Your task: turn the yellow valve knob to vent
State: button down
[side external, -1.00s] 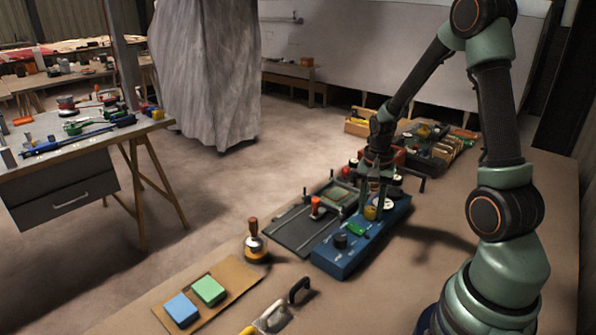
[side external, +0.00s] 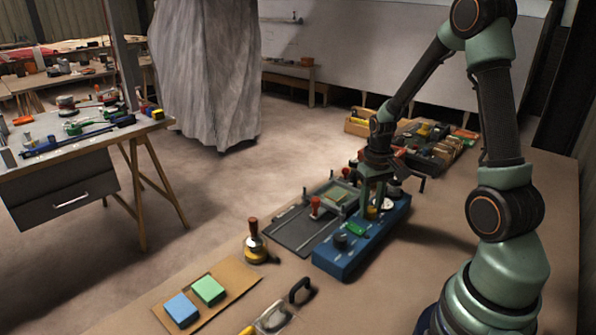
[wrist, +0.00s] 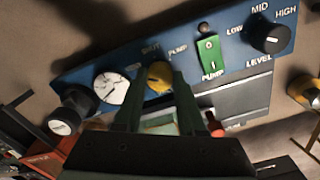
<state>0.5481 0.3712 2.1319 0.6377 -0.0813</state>
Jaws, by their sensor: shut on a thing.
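The yellow valve knob (wrist: 159,76) sits on the blue panel box (wrist: 105,62), between the white dial gauge (wrist: 111,88) and the green rocker switch (wrist: 210,55). My gripper (wrist: 160,84) is shut on the knob, with one green finger on each side. A small dark mark shows on the knob. A label reading PUMP stands to its right; the labels above and to its left are too blurred to read surely. In the side view my gripper (side external: 373,208) reaches down onto the blue box (side external: 345,262), and its fingers partly hide the yellow knob (side external: 372,213).
A black level knob (wrist: 270,34) sits at the panel's right end. A grey tray (side external: 297,232) with a red-topped tool lies left of the box. A wooden-handled stamp-like tool (side external: 254,240) and a cardboard sheet (side external: 233,272) with two pads lie nearer the camera.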

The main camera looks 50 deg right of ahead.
aim_at(371, 209)
jog(key=shift+n, duration=0.6)
jog(key=c, duration=0.5)
grip_release()
notch_tip(371, 209, up, 12)
dwell(0.3)
jog(key=s+a+r+n+t, duration=0.1)
jog(key=a+r, duration=0.3)
jog(key=a, duration=0.5)
jog(key=a+r+n+t, duration=0.3)
jog(key=a+t, duration=0.1)
jog(key=a, duration=0.5)
jog(key=shift+s+a+r+t, duration=0.3)
jog(key=shift+s+r, duration=0.05)
jog(key=shift+s, duration=0.05)
